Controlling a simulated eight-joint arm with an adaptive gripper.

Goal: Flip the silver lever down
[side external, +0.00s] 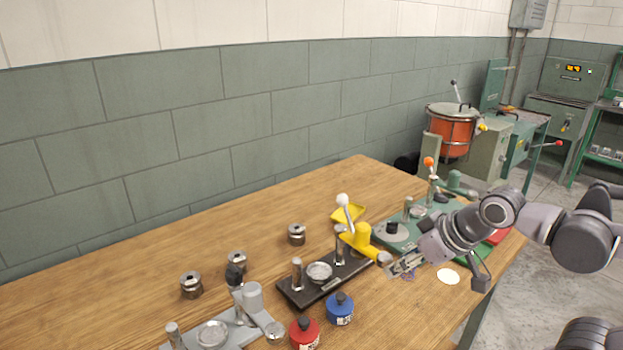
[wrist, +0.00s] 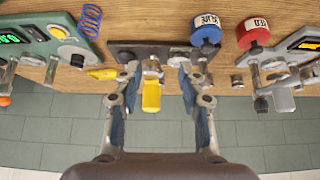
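The grey coiler (side external: 212,335) stands at the lower left of the side external view. Its silver lever (side external: 251,297) has a black knob (side external: 234,274) that points up. In the wrist view the grey coiler (wrist: 280,77) is at the right, with the black knob (wrist: 261,105) below it. My gripper (side external: 391,268) is at the right end of the black-based coiler, well right of the silver lever. In the wrist view my gripper (wrist: 157,72) is open, its fingers apart on either side of the yellow lever (wrist: 151,97). Nothing is clearly held.
The black coiler base (side external: 300,290) lies between my gripper and the grey coiler. A blue pot (side external: 340,308) and a red pot (side external: 304,333) stand in front. Several metal cylinders (side external: 191,285) stand behind. A green coiler (side external: 405,230) is farther right. The table's left part is clear.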

